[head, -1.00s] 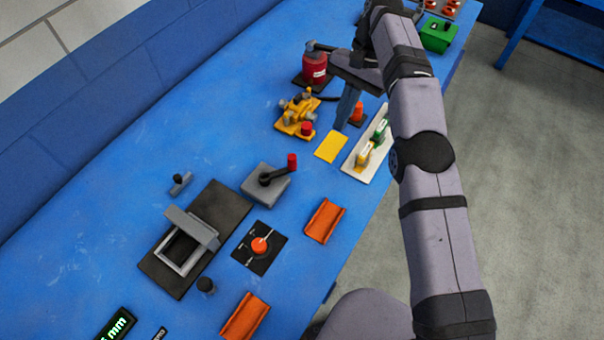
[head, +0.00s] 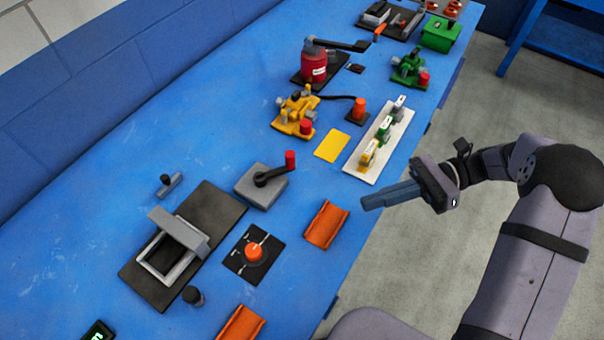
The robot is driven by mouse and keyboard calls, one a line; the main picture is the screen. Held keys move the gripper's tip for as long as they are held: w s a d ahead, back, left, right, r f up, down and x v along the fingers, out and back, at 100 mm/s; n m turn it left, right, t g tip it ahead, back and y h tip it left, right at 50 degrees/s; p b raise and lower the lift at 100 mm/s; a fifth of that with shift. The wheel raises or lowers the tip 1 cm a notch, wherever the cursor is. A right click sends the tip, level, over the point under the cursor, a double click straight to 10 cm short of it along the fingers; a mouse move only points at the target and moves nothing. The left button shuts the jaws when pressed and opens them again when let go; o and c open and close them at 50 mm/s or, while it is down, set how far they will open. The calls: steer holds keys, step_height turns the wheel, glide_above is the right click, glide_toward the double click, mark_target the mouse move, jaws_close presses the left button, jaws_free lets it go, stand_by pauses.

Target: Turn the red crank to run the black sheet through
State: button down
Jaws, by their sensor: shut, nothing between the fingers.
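A crank (head: 272,175) with a black arm and an upright red handle sits on a grey block at the middle of the blue bench. Further back stands a red drum-shaped device (head: 319,66) on a black base, with a long dark lever reaching right. A small black piece (head: 355,68), perhaps the black sheet, lies just right of that base; I cannot tell for certain. My gripper (head: 366,204) is shut and empty. It shows near the bench's right edge, right of the grey block, apart from everything.
A yellow machine (head: 295,110), a yellow sheet (head: 332,145) and a white strip with clips (head: 362,174) stand behind. A green machine (head: 410,71) is further back. A black plate with a frame (head: 200,210), a knob panel (head: 253,255) and orange channels (head: 326,224) lie nearer.

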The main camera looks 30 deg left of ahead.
steer(key=s+a+m+t+y, duration=0.1)
steer(key=s+m+t+y, duration=0.1)
steer(key=m, duration=0.4)
steer(key=s+a+m+t+y, duration=0.2)
steer(key=s+m+t+y, duration=0.1)
steer(key=m+t, duration=0.2)
steer(key=s+a+m+t+y, duration=0.2)
steer(key=m+t+y, duration=0.1)
steer(key=m, duration=0.5)
steer(key=shift+s+f+m, duration=0.2)
steer(key=shift+m, duration=0.1)
steer(key=w+f+m+t, duration=0.1)
steer(key=m, duration=0.1)
steer(key=w+f+m+t, duration=0.1)
steer(key=t, duration=0.1)
steer(key=shift+w+m+h, duration=0.25)
steer(key=shift+m+h, duration=0.15)
steer(key=shift+f+m, duration=0.15)
steer(key=shift+m, duration=0.45)
